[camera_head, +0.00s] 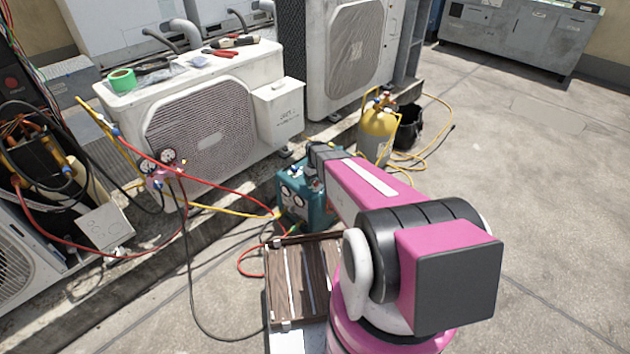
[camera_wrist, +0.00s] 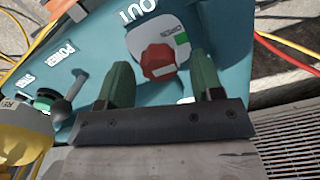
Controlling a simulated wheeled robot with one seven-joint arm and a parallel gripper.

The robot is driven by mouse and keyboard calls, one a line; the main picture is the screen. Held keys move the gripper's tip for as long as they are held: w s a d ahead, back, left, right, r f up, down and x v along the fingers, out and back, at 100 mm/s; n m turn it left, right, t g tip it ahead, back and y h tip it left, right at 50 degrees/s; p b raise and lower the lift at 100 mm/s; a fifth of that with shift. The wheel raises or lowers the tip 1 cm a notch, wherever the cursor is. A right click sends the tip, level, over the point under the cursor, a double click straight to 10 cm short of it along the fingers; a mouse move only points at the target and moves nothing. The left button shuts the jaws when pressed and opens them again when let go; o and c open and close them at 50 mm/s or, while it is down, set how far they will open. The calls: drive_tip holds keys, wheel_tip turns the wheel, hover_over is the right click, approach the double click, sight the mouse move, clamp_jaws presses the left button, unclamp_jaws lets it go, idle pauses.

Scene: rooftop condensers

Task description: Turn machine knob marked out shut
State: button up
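The machine is a teal recovery unit (camera_head: 300,199) on the ground, partly hidden behind my arm in the head view. In the wrist view its teal panel (camera_wrist: 100,50) fills much of the picture. My gripper (camera_wrist: 163,80) is open, with one green finger on each side of the knob's lower part in the picture. The fingers look apart from the knob; whether they touch it, I cannot tell.
A yellow gas cylinder (camera_head: 379,132) stands right behind the machine. A slatted wooden piece (camera_head: 302,280) lies in front. Red and yellow hoses run left to a gauge set (camera_head: 165,170) by a white condenser (camera_head: 205,125). Open concrete (camera_head: 540,200) lies to the right.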

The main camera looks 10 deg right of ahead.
drive_tip(key=c, duration=0.9)
drive_tip(key=shift+m, duration=0.3)
drive_tip(key=m, duration=0.3)
drive_tip(key=shift+m, duration=0.4)
drive_tip(key=m, duration=0.4)
drive_tip(key=shift+d, duration=0.15)
drive_tip(key=m, duration=0.5)
drive_tip(key=shift+s+d+m, duration=0.1)
drive_tip(key=shift+m, duration=1.8)
